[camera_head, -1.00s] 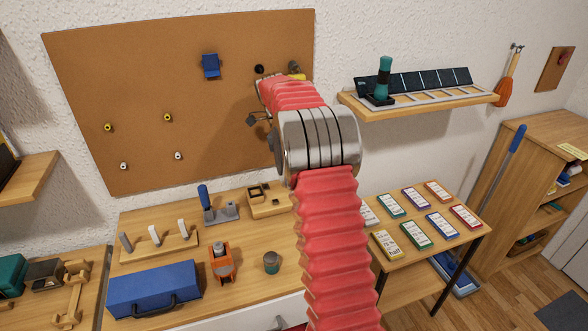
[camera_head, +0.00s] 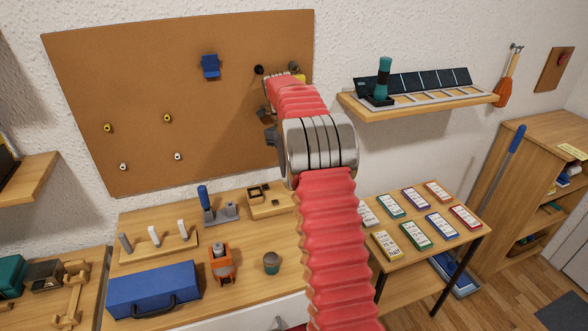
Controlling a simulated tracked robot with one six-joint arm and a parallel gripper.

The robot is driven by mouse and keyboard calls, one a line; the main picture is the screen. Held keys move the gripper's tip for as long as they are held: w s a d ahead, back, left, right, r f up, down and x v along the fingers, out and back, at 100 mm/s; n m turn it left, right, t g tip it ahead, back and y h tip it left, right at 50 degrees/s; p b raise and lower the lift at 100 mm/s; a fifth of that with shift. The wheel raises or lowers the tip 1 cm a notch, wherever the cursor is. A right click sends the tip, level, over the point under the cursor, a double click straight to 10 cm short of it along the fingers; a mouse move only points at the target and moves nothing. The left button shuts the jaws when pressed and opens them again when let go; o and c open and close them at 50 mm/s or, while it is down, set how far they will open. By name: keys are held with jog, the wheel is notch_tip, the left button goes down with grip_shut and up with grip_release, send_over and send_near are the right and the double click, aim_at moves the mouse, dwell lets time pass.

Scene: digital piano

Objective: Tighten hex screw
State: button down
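A brown board (camera_head: 130,75) hangs on the wall. Two yellow-headed pieces (camera_head: 108,128) and two pale-headed pieces (camera_head: 123,167) stick out of its lower left part. A dark round piece (camera_head: 258,70) and a partly hidden grey and yellow piece (camera_head: 297,72) are at its upper right. I cannot tell which of these is the hex screw. My arm reaches up in front of the board's right side. My gripper is almost wholly hidden behind the arm; only a small dark part (camera_head: 264,112) shows, and its fingers cannot be made out.
A blue holder (camera_head: 210,66) is on the board. A shelf (camera_head: 430,106) with a teal tool (camera_head: 383,78) juts out to the right of my arm. The workbench (camera_head: 190,262) below carries a blue toolbox (camera_head: 153,289), an orange tool (camera_head: 221,265) and a small cup (camera_head: 271,263).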

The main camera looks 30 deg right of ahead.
jog(key=shift+r, duration=0.7)
dwell(1.0)
jog(key=shift+s+v, duration=0.2)
jog(key=shift+v, duration=0.95)
jog(key=shift+s+v, duration=0.25)
jog(key=shift+v, duration=0.85)
jog(key=shift+r, duration=0.25)
